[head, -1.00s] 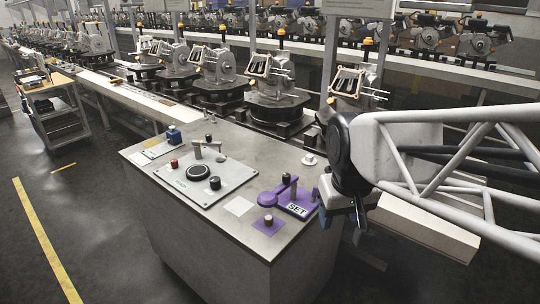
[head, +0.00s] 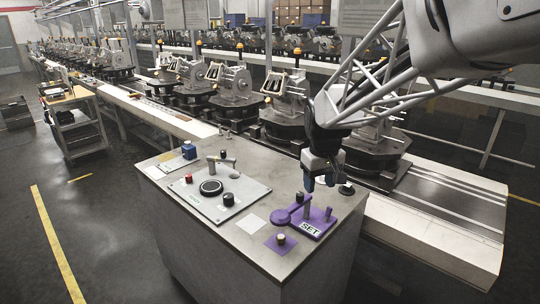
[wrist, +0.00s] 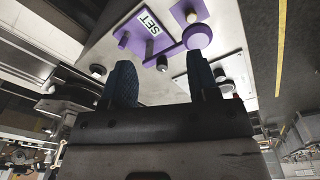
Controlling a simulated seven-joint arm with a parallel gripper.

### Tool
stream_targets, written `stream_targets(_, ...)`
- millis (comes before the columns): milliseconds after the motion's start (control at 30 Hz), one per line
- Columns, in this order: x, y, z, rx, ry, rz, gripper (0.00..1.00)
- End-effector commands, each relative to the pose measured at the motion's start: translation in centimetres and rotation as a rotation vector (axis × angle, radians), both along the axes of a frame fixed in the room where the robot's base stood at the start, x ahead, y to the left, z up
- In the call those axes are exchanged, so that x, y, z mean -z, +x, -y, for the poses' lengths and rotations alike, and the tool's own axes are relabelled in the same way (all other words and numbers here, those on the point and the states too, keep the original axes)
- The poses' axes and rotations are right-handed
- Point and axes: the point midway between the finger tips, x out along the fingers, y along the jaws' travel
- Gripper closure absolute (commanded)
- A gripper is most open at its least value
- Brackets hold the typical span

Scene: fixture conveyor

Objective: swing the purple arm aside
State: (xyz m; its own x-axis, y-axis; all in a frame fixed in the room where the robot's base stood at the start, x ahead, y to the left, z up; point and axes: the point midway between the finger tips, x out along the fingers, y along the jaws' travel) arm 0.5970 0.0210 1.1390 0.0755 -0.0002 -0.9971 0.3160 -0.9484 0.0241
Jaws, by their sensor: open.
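The plate bears a white SET label (head: 311,229) and a short purple peg (head: 328,214). In the wrist view the purple arm (wrist: 197,37) shows beyond my fingers, its disc near the right finger. My gripper (head: 320,184) points down above the plate's back edge, open, empty and apart from the arm. It also shows in the wrist view (wrist: 160,72).
A purple square with a knob (head: 281,241) lies in front of the plate. Left is a grey panel (head: 240,208) with a black dial and knobs. A black knob on a white base (head: 346,189) stands right of my gripper. The conveyor fixtures (head: 286,100) run close behind.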

Motion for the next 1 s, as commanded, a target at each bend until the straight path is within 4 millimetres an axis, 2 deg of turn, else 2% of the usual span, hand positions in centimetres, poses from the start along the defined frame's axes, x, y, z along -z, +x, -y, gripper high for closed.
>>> stream_targets(100,1.0,2.7,-0.4,-0.03,-0.001,-0.016,0.46)
stream_targets(400,3.9,9.1,-1.3,-0.106,-0.005,-0.052,0.46)
stream_targets(600,5.6,12.2,-1.8,-0.146,-0.006,-0.068,0.46)
stream_targets(800,6.4,13.6,-2.1,-0.164,-0.006,-0.075,0.46)
stream_targets(1000,6.5,13.7,-2.1,-0.166,-0.006,-0.076,0.46)
